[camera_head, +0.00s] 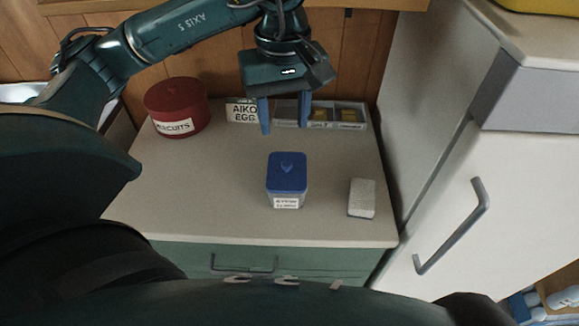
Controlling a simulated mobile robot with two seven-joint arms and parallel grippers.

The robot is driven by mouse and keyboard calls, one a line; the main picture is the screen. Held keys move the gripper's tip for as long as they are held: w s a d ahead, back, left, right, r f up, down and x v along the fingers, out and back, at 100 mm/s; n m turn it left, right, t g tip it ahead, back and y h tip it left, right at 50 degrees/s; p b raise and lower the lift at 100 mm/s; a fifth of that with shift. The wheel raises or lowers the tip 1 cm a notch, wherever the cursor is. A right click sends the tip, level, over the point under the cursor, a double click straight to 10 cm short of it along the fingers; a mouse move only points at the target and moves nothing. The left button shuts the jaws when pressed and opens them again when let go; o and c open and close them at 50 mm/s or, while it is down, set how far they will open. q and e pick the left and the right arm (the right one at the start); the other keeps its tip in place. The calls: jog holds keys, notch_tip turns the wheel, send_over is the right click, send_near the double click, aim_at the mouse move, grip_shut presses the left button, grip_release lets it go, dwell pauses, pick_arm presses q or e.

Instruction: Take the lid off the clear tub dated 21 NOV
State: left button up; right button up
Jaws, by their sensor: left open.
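A clear tub (287,195) with a blue lid (287,171) on it stands upright near the middle of the counter. A white label (286,203) is on its front; its print is too small to read. A small raised grip shows on top of the lid. My left gripper (284,130) is open and empty, its two blue fingers pointing down above and behind the tub, apart from the lid. My right gripper is not in view.
On the counter (220,200) a red biscuit tin (176,105), a white egg sign (243,111) and a compartment tray (357,127) stand along the back. A pale block (362,197) lies right of the tub. A white fridge (480,190) bounds the right side.

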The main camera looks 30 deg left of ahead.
pick_arm(q)
send_over(287, 162)
jog(key=s, duration=0.1)
notch_tip(287, 162, down, 5)
jog(key=shift+d+f, duration=0.1)
jog(key=shift+f, duration=0.1)
jog(key=shift+w+f+p, duration=0.25)
jog(key=shift+f+p, duration=0.2)
jog(key=shift+f, duration=0.95)
jog(key=shift+w+f+p, duration=0.2)
jog(key=shift+f+p, duration=0.25)
jog(key=shift+f, duration=0.9)
jog(key=shift+c, duration=0.2)
grip_shut()
